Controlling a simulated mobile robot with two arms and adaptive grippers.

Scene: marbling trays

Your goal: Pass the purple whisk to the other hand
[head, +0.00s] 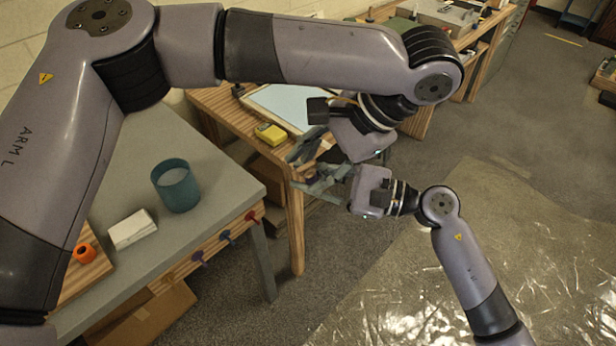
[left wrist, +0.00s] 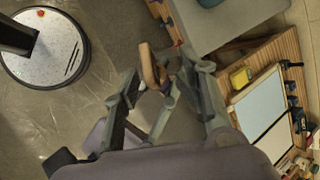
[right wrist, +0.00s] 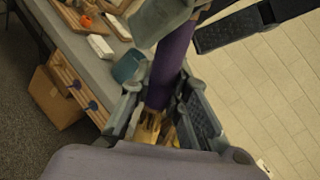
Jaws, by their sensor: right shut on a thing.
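The purple whisk shows in the right wrist view as a thick purple handle (right wrist: 172,62) running up from between my right gripper's fingers (right wrist: 158,112). Tan bristles show below it, near the palm. My right gripper (head: 318,184) is shut on the whisk, just beyond the table edge. My left gripper (head: 303,152) is just above and behind it in the head view. Its fingers (left wrist: 168,100) stand wide apart in the left wrist view, with a tan piece between and beyond them. I cannot tell whether they touch the handle. In the head view the grippers hide the whisk.
A grey table at left holds a teal cup (head: 176,187), a white block (head: 132,230) and an orange item (head: 84,253). Behind the grippers, a wooden bench holds a yellow box (head: 271,134) and a pale blue tray (head: 262,104). Plastic sheeting (head: 420,290) covers the floor at right.

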